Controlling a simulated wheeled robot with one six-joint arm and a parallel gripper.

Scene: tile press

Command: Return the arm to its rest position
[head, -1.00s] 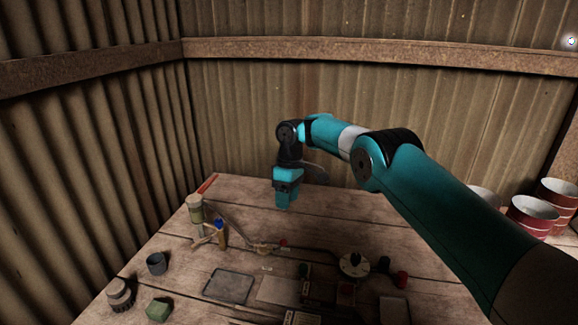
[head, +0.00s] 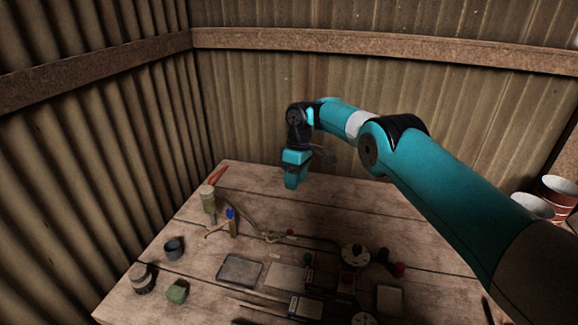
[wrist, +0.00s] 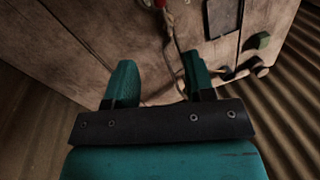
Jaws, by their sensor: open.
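My gripper (head: 291,183) hangs over the back part of the wooden table (head: 330,213), pointing down, at the end of my teal arm. In the wrist view my gripper (wrist: 160,83) shows two teal fingers spread apart with nothing between them. It is apart from the objects on the table.
A burner-like stand with a blue part (head: 230,214) is at the table's left. A dark cup (head: 173,248), a green block (head: 177,291), a grey tray (head: 240,270) and a round dial (head: 355,256) lie nearer the front. Red-and-white buckets (head: 557,197) are at right. Corrugated walls close the back and left.

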